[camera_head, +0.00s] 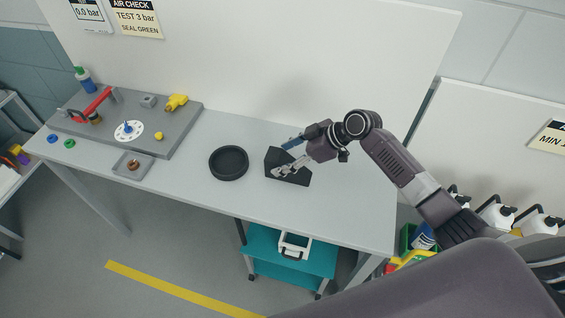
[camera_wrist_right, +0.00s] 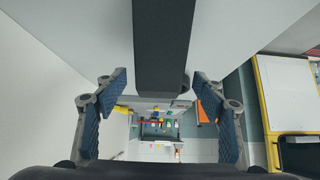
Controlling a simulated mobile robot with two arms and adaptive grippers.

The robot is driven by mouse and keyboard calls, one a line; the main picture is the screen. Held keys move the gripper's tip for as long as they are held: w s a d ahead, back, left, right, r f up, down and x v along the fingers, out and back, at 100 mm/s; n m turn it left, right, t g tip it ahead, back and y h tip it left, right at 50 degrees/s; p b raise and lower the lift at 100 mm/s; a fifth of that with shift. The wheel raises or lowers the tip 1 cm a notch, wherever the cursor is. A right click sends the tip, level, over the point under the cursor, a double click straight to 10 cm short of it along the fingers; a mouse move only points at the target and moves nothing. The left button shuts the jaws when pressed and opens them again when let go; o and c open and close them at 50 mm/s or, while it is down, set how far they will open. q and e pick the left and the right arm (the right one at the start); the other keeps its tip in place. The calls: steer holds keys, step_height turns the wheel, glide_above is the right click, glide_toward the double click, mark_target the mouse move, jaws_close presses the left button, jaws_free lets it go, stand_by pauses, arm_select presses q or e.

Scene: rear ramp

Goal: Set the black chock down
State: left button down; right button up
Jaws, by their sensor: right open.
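The black chock (camera_head: 273,158) is a dark wedge block on the right half of the grey workbench (camera_head: 340,205). It appears to rest on the bench top. My right gripper (camera_head: 287,158) is at the chock, with one finger on its far side and one on its near side. The fingers are open. In the right wrist view the chock (camera_wrist_right: 162,45) is a dark bar coming down from the top between the two blue-padded fingers (camera_wrist_right: 161,100), with a gap on each side. My left gripper is not in view.
A round black dish (camera_head: 229,176) stands just left of the chock. A grey fixture board (camera_head: 180,130) with a red-handled tool and yellow parts fills the bench's left end. A small tray (camera_head: 146,172) is in front of it. The bench right of the chock is clear. A teal cart (camera_head: 315,258) stands below.

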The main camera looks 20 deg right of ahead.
steer(key=shift+w+a+f, duration=0.15)
steer(key=shift+a+f, duration=0.05)
steer(key=shift+a, duration=0.05)
steer(key=shift+f, duration=0.25)
steer(key=c, duration=1.7)
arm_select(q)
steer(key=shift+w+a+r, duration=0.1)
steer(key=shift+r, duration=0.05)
arm_select(e)
steer(key=shift+w+r, duration=0.1)
steer(key=shift+r, duration=0.1)
jaws_close()
